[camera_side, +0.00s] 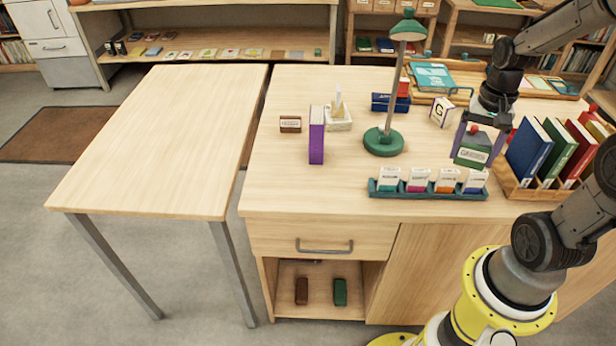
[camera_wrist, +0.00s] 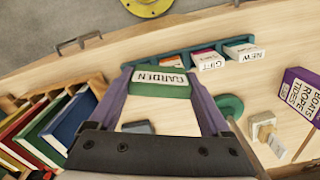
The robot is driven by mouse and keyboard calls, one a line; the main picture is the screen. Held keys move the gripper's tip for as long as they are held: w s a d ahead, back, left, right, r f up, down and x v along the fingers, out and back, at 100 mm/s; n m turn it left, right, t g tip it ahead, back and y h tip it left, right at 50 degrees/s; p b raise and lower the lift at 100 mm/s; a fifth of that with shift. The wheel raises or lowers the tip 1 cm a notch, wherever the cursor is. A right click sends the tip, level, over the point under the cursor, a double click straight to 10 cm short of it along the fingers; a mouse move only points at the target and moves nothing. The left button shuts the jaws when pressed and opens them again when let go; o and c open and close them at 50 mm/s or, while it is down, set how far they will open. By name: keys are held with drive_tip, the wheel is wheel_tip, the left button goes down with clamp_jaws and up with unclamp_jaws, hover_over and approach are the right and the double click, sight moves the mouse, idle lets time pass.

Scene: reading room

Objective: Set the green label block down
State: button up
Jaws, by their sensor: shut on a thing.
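The green label block (camera_side: 472,156) has a white label, which reads GARDEN in the wrist view (camera_wrist: 162,84). My gripper (camera_side: 481,150) is shut on it, with one purple finger at each end of the block. The block appears to be held above the right part of the desk, behind the teal rack; the gap under it is hard to judge. In the wrist view my gripper (camera_wrist: 165,85) has the block between its fingertips, label facing the camera.
The teal rack (camera_side: 430,193) holds several labelled blocks along the front. Upright books (camera_side: 528,152) stand at right. A green lamp (camera_side: 383,142), purple book (camera_side: 316,135) and brown label block (camera_side: 290,124) stand further left. The desk's left front and the left table (camera_side: 160,140) are clear.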

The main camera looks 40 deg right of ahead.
drive_tip(key=w+a+r, duration=0.1)
drive_tip(key=w+a, duration=0.2)
drive_tip(key=w, duration=0.4)
drive_tip(key=w+a+r, duration=0.1)
drive_tip(key=w+a, duration=0.2)
drive_tip(key=w, duration=0.4)
drive_tip(key=w+a+f+n, duration=0.1)
drive_tip(key=w+a+n, duration=0.15)
drive_tip(key=a, duration=0.55)
drive_tip(key=w+a+f+n, duration=0.1)
drive_tip(key=w+a, duration=0.2)
drive_tip(key=a, duration=0.6)
drive_tip(key=w+f, duration=0.3)
drive_tip(key=w, duration=0.1)
drive_tip(key=w+a+f, duration=0.1)
drive_tip(key=w+f, duration=0.2)
drive_tip(key=w, duration=0.2)
drive_tip(key=w+a+f, duration=0.1)
drive_tip(key=w+f, duration=0.2)
drive_tip(key=w, duration=0.1)
drive_tip(key=shift+w+a+f, duration=0.15)
drive_tip(key=shift+w+f, duration=0.25)
drive_tip(key=shift+f, duration=1.65)
drive_tip(key=shift+f, duration=0.1)
